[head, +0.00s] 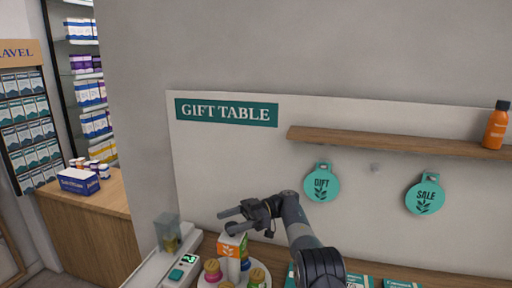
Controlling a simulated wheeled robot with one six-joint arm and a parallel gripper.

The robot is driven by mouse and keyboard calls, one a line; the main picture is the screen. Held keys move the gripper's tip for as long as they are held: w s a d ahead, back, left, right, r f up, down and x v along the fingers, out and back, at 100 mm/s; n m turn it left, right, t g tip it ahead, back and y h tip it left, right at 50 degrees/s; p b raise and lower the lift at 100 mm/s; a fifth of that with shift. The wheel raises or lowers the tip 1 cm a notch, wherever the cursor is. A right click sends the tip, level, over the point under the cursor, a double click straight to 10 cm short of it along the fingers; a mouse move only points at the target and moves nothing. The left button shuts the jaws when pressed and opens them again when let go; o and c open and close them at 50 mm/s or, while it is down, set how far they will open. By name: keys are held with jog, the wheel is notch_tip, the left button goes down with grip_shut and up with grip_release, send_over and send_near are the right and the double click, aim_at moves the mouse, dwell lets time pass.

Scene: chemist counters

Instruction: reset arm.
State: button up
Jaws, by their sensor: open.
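My gripper (229,222) is in the lower middle of the head view, at the end of my dark grey arm. It points left and is open, with nothing seen between its fingers. It appears in front of or above an orange and white carton (232,247), which it partly hides. I cannot tell the exact gap between them.
Below are several round-topped containers on a white round stand (258,267), a device with a green display (188,260) and a clear bin (168,232). A wooden shelf (390,142) holds an orange bottle (496,126).

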notch_tip(320, 180, down, 3)
jog(key=shift+r, duration=0.15)
jog(key=shift+m+t+y, duration=0.4)
jog(key=shift+m+t, duration=0.2)
jog(key=shift+t, duration=0.3)
jog(key=shift+m+t+y, duration=0.4)
jog(key=shift+m+t, duration=0.5)
jog(key=shift+t, duration=0.4)
jog(key=shift+m+t, duration=0.6)
jog(key=shift+t, duration=0.3)
jog(key=shift+m+t+b, duration=0.5)
jog(key=shift+m+t, duration=1)
jog(key=shift+t, duration=0.9)
jog(key=m+t+b, duration=0.1)
jog(key=m+t, duration=0.1)
jog(key=m+t+h+b, duration=0.1)
jog(key=t, duration=0.2)
jog(key=shift+m+t, duration=0.3)
jog(key=shift+m, duration=0.1)
jog(key=shift+m+t+h+b, duration=0.4)
jog(key=shift+t+b, duration=0.05)
jog(key=shift+t, duration=0.45)
jog(key=shift+r+m+h, duration=0.1)
jog(key=shift+m+h, duration=0.2)
